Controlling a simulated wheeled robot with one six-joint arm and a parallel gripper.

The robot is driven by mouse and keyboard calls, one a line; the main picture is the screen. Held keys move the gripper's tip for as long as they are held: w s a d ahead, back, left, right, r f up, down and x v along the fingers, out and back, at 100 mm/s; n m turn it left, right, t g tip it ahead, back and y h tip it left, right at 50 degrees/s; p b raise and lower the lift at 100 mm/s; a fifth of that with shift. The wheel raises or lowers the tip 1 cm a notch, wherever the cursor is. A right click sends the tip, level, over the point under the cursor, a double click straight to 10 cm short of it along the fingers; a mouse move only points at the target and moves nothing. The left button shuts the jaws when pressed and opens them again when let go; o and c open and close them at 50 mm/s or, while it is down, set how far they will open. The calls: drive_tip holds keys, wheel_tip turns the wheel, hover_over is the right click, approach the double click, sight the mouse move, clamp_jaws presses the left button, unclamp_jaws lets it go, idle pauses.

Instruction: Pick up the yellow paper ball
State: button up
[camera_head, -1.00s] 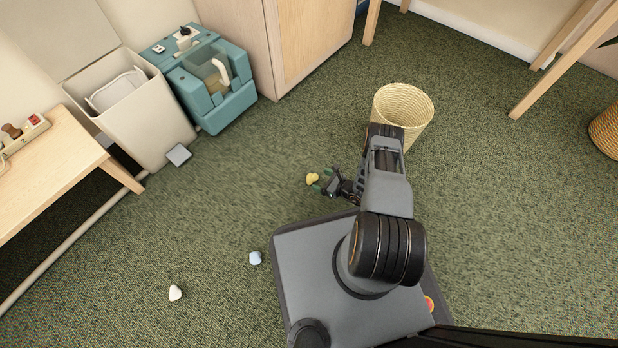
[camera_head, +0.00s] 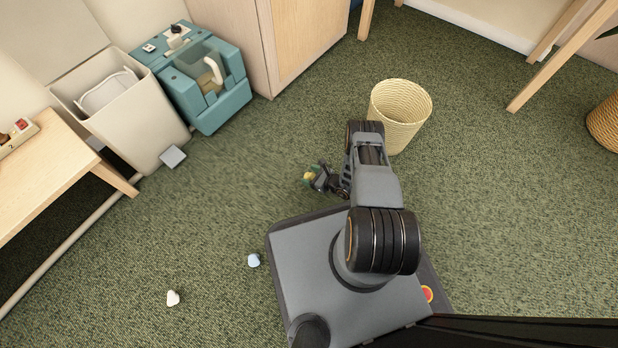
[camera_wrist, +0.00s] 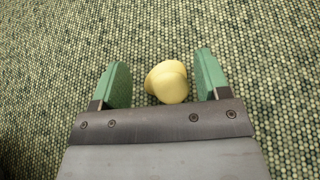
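The yellow paper ball (camera_wrist: 167,82) lies on the green carpet between the two green fingers of my gripper (camera_wrist: 160,80) in the wrist view. The fingers are open, with a gap on each side of the ball; the gap on the left looks a little wider at the fingertip. In the head view the ball (camera_head: 308,176) shows as a small yellow spot at the tips of my gripper (camera_head: 312,174), partly hidden by it.
A woven wastebasket (camera_head: 412,103) stands behind my arm. A light blue paper ball (camera_head: 253,260) and a white one (camera_head: 173,298) lie on the carpet to the left. A pedal bin (camera_head: 140,125), a teal machine (camera_head: 222,100) and a wooden table (camera_head: 50,170) stand at the left.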

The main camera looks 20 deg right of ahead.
drive_tip(key=c, duration=0.7)
